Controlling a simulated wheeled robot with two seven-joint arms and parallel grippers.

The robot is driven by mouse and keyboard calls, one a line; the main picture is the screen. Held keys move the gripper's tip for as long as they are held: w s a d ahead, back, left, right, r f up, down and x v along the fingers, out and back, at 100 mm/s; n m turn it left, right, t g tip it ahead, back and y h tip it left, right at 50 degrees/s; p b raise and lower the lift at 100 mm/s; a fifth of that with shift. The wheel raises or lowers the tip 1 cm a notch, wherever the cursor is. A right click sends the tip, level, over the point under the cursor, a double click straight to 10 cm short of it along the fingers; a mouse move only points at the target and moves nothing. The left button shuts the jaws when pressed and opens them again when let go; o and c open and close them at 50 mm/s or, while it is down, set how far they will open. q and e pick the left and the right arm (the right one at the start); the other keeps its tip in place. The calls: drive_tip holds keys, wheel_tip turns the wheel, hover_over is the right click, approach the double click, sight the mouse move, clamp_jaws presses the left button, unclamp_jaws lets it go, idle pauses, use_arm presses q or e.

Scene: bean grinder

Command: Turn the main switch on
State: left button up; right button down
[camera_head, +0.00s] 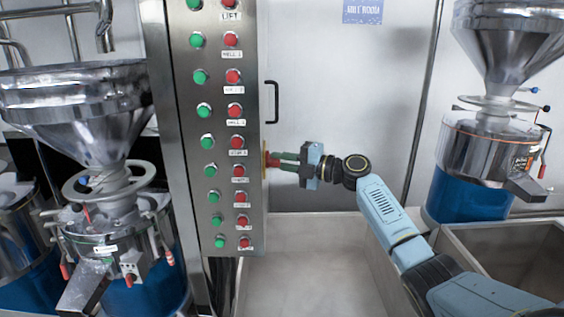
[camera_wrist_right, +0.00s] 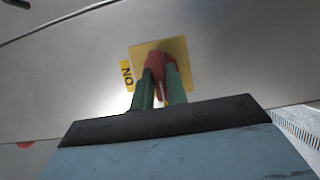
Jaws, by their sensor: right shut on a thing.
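The main switch (camera_head: 273,161) is a red handle on a yellow plate (camera_head: 265,160), on the right side face of the metal control cabinet. In the right wrist view the red handle (camera_wrist_right: 158,61) stands in front of the yellow plate (camera_wrist_right: 183,58), with an ON label (camera_wrist_right: 126,73) at its left. My right gripper (camera_head: 284,161) reaches in from the right. Its green fingers (camera_wrist_right: 160,80) are shut on the red handle, one on each side. The fingers partly hide the handle, so I cannot tell its exact angle. My left gripper is not in view.
The cabinet front (camera_head: 215,100) carries columns of green and red buttons with labels. A black door handle (camera_head: 272,103) sits above the switch. Mills with steel hoppers stand at left (camera_head: 80,100) and right (camera_head: 495,140). The space in front of the pale wall is free.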

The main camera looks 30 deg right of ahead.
drive_tip(key=shift+w+d+r+m+g+y+b, duration=0.15)
drive_tip(key=shift+m+g+b, duration=0.25)
drive_tip(key=shift+m+g, duration=1.35)
drive_tip(key=shift+w+r+m+g+y+b, duration=0.1)
drive_tip(key=shift+r+m+g+y+b, duration=0.4)
drive_tip(key=shift+m, duration=2.15)
drive_tip(key=shift+w+d+f+m+g+h+b, duration=0.15)
drive_tip(key=shift+m+g+b, duration=0.1)
drive_tip(key=shift+m+g, duration=1.6)
drive_tip(key=shift+m+t, duration=0.3)
drive_tip(key=shift+m, duration=0.25)
drive_tip(key=c, duration=1.4)
unclamp_jaws()
